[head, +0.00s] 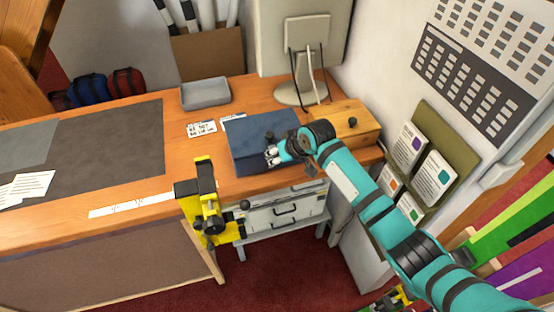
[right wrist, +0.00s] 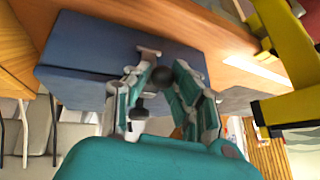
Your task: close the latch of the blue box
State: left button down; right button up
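The blue box (head: 262,133) lies on the wooden bench near its front edge, and its lid looks down. In the right wrist view the box (right wrist: 95,50) fills the upper left. A small grey-brown latch piece (right wrist: 150,53) sits on its edge, with a dark round knob (right wrist: 162,77) just below. My right gripper (head: 271,155) is over the front of the box. In the right wrist view its fingers (right wrist: 164,70) are apart, with the knob between or just behind them; contact cannot be told. My left gripper is not in view.
A yellow clamp-like fixture (head: 206,190) stands at the bench's front edge, left of the box. A monitor (head: 307,45) and a grey tray (head: 205,93) stand behind. The dark mat (head: 95,135) is mostly clear.

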jog(key=o, duration=0.4)
jog(key=shift+s, duration=0.1)
jog(key=shift+f, duration=0.2)
jog(key=v, duration=1.2)
jog(key=s+d+f+m+h+b, duration=0.1)
jog(key=s+d+f+m+b, duration=0.2)
jog(key=f, duration=1.4)
jog(key=s+d+f+h+b, duration=0.1)
jog(key=d+f+b, duration=0.35)
jog(key=f, duration=1.15)
jog(key=s+d+f+m+g+h+b, duration=0.1)
jog(key=s+d+f, duration=0.2)
jog(key=s+f, duration=0.55)
jog(key=s+d+f+h+b, duration=0.15)
jog(key=s+d+f, duration=0.35)
jog(key=f, duration=0.7)
jog(key=s+d+f+g+b, duration=0.1)
jog(key=s+f, duration=0.4)
jog(key=s, duration=0.5)
jog(key=s+d+f+g+b, duration=0.1)
jog(key=s+f, duration=0.4)
jog(key=s, duration=0.6)
jog(key=s+d+f+n+b, duration=0.1)
jog(key=s+f, duration=0.4)
jog(key=s, duration=0.6)
jog(key=shift+d+g+b, duration=0.4)
jog(key=shift+d+b, duration=0.1)
jog(key=shift+b, duration=0.3)
